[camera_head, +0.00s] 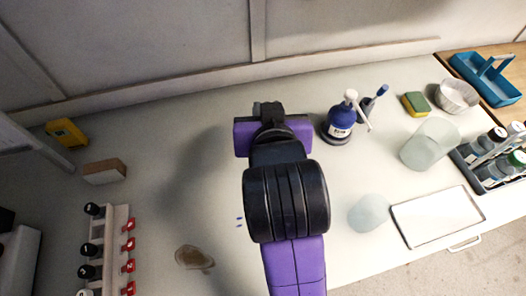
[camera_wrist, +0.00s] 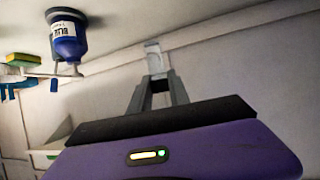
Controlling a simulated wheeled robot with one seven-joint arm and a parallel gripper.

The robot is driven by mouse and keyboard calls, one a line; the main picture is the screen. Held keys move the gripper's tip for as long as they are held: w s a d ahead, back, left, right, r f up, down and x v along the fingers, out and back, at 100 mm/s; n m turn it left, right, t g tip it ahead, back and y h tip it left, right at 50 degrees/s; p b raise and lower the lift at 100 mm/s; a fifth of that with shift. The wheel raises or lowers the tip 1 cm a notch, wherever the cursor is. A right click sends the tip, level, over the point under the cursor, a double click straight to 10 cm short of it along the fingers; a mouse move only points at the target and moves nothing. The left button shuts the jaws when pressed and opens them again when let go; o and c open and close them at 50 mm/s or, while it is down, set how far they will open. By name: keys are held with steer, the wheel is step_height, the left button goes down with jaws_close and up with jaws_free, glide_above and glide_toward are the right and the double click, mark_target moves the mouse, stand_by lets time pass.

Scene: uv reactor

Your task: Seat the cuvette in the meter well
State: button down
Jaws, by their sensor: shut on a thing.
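In the wrist view, my gripper (camera_wrist: 157,80) has its two grey fingers closed together on a small clear cuvette (camera_wrist: 153,57). The cuvette sticks out past the fingertips against the pale surface; I cannot tell whether it touches anything. In the head view, my own purple and black arm covers the middle of the bench and hides the fingers and the cuvette. A yellow box-like device (camera_head: 66,133) with a dark part stands at the back left, well away from my arm; it may be the meter, but no well can be made out.
A rack with black and red knobs (camera_head: 107,250) stands front left, near a brown-and-white block (camera_head: 104,171). A blue bottle (camera_head: 341,122), sponge (camera_head: 416,104), beaker (camera_head: 430,144), white tray (camera_head: 436,216) and bottle rack (camera_head: 490,160) fill the right. The bench left of my arm is mostly clear, with a brown stain.

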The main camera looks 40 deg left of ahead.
step_height(320, 180, down, 16)
steer(key=shift+r, duration=0.2)
steer(key=shift+f, duration=0.15)
steer(key=c, duration=1.2)
jaws_free()
steer(key=shift+c, duration=0.2)
steer(key=shift+s+d+r, duration=0.15)
steer(key=shift+r, duration=0.1)
steer(key=v, duration=1.1)
steer(key=shift+s+d, duration=0.2)
steer(key=shift+s, duration=0.1)
steer(key=shift+r, duration=0.1)
